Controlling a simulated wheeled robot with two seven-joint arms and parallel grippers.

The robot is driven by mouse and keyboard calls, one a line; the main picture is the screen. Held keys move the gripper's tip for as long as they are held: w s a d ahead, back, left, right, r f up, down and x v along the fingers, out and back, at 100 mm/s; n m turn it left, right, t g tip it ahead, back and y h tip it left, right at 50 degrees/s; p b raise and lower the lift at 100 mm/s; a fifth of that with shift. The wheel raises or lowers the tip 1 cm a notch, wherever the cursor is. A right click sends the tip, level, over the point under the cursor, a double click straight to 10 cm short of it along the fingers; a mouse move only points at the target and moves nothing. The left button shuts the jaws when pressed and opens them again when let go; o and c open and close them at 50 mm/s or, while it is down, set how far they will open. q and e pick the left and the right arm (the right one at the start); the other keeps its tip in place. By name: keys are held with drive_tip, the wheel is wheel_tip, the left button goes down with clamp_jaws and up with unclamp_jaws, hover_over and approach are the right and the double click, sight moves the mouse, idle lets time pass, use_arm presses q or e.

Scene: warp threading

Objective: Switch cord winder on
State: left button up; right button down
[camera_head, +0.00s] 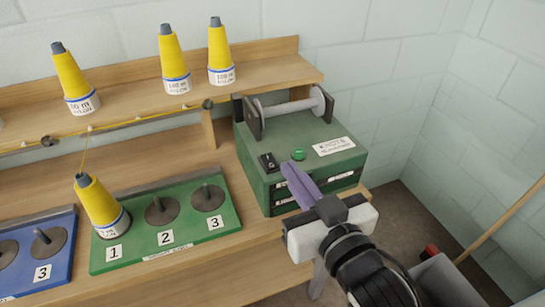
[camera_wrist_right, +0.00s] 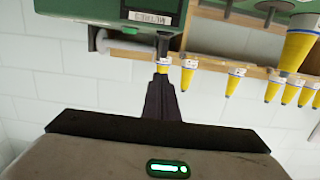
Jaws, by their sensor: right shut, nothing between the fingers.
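The cord winder is a green box (camera_head: 262,185) with a spool between two dark brackets on its top. A black rocker switch (camera_head: 268,162) sits on the top near the front left, with a green button or lamp (camera_head: 299,154) to its right. My right gripper (camera_head: 290,170) is shut and empty, its purple-grey fingers at the winder's front top edge, just right of the switch. I cannot tell whether they touch the box. In the right wrist view, the shut fingers (camera_wrist_right: 162,82) point toward the winder (camera_wrist_right: 80,12), which appears upside down. My left gripper is not in view.
A green rack (camera_head: 215,228) left of the winder holds a yellow cone (camera_head: 100,204) on position 1; its pegs 2 and 3 are bare. A blue rack (camera_head: 60,275) is further left. Yellow cones (camera_head: 174,62) stand on the shelf.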

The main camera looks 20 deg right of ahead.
drive_tip(key=p, duration=0.1)
hover_over(272, 166)
drive_tip(key=shift+s+f, duration=0.35)
drive_tip(key=shift+f, duration=0.05)
drive_tip(key=f, duration=0.3)
drive_tip(key=shift+w, duration=0.2)
drive_tip(key=shift+f, duration=0.65)
drive_tip(key=shift+w, duration=0.1)
